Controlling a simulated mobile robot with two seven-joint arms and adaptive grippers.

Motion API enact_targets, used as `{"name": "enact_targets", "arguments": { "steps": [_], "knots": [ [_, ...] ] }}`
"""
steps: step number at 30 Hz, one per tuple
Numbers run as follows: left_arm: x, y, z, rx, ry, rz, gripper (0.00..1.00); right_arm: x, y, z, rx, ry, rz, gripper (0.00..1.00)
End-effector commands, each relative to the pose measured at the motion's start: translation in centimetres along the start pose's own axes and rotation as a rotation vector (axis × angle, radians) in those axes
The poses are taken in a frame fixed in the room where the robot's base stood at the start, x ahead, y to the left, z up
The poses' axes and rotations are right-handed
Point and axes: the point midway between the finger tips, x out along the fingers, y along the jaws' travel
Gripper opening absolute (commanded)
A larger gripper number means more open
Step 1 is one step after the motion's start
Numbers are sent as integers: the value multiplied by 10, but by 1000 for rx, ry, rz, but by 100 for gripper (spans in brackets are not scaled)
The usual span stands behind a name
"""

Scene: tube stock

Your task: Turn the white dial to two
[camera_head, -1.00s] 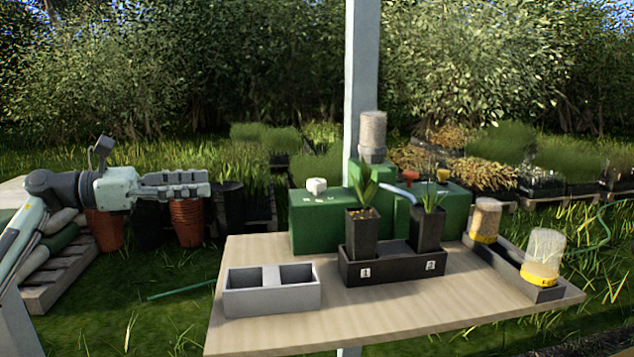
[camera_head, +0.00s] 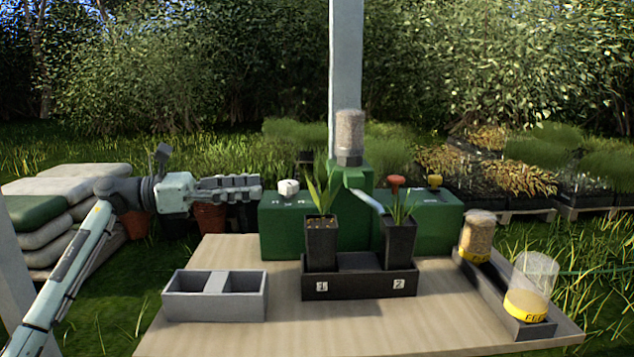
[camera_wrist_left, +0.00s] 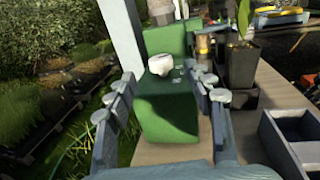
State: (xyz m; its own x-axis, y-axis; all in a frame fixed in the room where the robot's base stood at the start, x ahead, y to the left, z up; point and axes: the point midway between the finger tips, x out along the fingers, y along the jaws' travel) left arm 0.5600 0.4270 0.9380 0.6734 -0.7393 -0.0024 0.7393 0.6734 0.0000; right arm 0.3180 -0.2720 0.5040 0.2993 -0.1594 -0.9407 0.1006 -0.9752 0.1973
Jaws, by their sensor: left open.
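The white dial (camera_head: 288,188) sits on top of the left end of the green machine (camera_head: 283,232). Small pale marks show on the green face by it, too small to read. In the left wrist view the dial (camera_wrist_left: 161,64) stands ahead, framed between the fingers. My left gripper (camera_head: 258,188) is just left of the dial in the head view, at about its height. The left wrist view shows its fingers (camera_wrist_left: 160,100) spread wide, with nothing between them and a gap to the dial. My right gripper is not in view.
A black tray (camera_head: 360,285) labelled 1 and 2 holds two potted plants before the machine. A grey two-compartment box (camera_head: 214,312) stands at the front left of the table (camera_head: 330,328). Two jars stand in a right-hand tray.

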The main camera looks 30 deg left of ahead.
Motion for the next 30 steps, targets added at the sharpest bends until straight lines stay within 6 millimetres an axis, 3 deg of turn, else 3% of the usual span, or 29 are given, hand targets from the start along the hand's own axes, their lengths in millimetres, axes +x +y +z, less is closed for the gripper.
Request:
{"name": "enact_targets", "arguments": {
  "steps": [7,19,30],
  "knots": [
    [11,0,2,0,0,-1,53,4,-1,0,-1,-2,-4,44],
    [70,0,2,0,-1,0,53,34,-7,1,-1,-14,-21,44],
    [78,0,0,0,0,0,53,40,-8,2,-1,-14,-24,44]
  ]
}}
